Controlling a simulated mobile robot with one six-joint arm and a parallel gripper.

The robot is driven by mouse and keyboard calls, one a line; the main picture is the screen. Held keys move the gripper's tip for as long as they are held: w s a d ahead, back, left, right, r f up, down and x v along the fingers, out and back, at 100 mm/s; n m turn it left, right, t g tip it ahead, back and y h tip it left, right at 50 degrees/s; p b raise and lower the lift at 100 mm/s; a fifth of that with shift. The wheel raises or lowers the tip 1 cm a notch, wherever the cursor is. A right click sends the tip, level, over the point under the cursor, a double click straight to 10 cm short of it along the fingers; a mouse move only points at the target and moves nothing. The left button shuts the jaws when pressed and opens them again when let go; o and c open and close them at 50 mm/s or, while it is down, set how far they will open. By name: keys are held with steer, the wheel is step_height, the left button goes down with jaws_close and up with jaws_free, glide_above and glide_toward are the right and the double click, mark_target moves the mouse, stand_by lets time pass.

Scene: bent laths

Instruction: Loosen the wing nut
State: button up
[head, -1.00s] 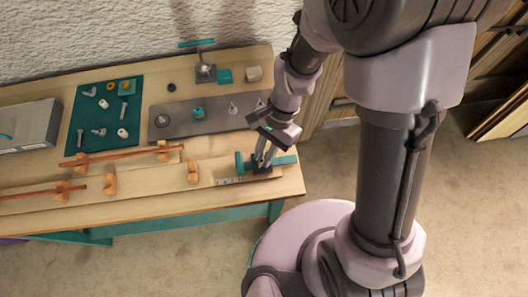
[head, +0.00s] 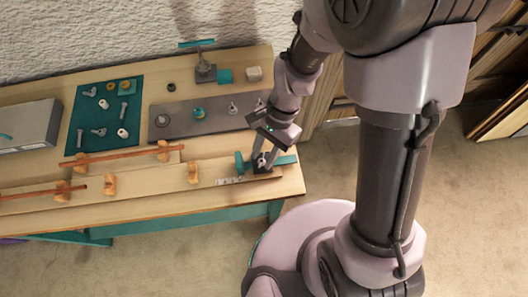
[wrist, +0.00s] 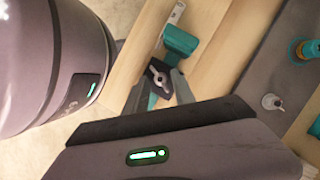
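The wing nut (wrist: 160,78) looks like a small grey winged piece on a dark block in the wrist view. The dark block (head: 268,169) sits near the right end of the light wooden bench (head: 150,207), over a teal bar (head: 287,160). A teal T-shaped piece (head: 240,164) stands just left of the block; it also shows in the wrist view (wrist: 181,40). My gripper (wrist: 160,92) is open, its two grey fingers spread on either side of the wing nut. I cannot tell whether a finger touches it. Nothing is held.
Orange rods (head: 120,156) rest on wooden pegs along the bench. A dark teal mat (head: 75,137) carries bolts and nuts. A grey plate (head: 178,119) with small fittings lies behind the gripper. A grey box (head: 30,125) stands at left.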

steer(key=p+v, duration=0.6)
steer(key=v, duration=1.1)
steer(key=shift+r+p, duration=0.25)
steer(key=shift+p, duration=0.1)
steer(key=shift+c, duration=0.4)
